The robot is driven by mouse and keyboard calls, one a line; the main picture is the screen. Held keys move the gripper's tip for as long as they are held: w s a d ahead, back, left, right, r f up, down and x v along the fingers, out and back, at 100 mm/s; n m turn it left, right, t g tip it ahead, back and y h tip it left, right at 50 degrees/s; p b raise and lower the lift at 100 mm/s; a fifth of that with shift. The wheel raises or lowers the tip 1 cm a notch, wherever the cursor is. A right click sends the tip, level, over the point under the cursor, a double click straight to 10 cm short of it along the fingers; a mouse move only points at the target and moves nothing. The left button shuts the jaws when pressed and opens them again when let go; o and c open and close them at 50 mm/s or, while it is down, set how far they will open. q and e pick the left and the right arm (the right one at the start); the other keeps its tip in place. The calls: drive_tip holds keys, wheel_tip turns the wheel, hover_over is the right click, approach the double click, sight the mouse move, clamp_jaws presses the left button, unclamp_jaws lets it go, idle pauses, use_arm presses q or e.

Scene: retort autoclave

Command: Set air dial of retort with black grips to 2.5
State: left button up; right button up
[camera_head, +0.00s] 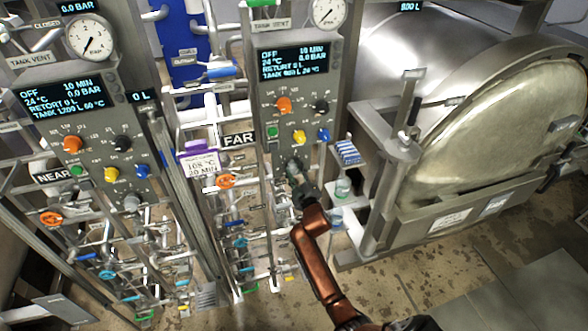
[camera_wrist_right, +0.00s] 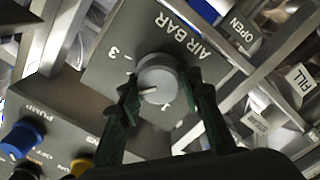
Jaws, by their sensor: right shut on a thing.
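The grey air dial (camera_wrist_right: 160,68), on a plate marked AIR BAR, fills the middle of the right wrist view. My right gripper (camera_wrist_right: 165,95) is shut on it, one dark green finger on each side. A white pointer mark shows on the dial's face, and a "3" is printed beside it; the exact setting is hard to read. In the head view my right gripper (camera_head: 298,184) is at the lower part of the FAR panel (camera_head: 270,110) and partly covers that dial. The NEAR panel (camera_head: 50,120) has a similar grey dial (camera_head: 132,203). Black grips cannot be made out.
On the FAR panel are an orange knob (camera_head: 284,104), a yellow knob (camera_head: 299,137) and a blue knob (camera_head: 323,135), close above my gripper. Pipes and valves crowd the area below. A large steel retort (camera_head: 470,120) stands at the right. Floor shows at the lower right.

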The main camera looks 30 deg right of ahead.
drive_tip(key=shift+f+m, duration=0.1)
drive_tip(key=shift+m, duration=0.4)
drive_tip(key=o, duration=1.2)
drive_tip(key=shift+c, duration=0.2)
drive_tip(key=v, duration=1.2)
drive_tip(key=shift+f, duration=0.1)
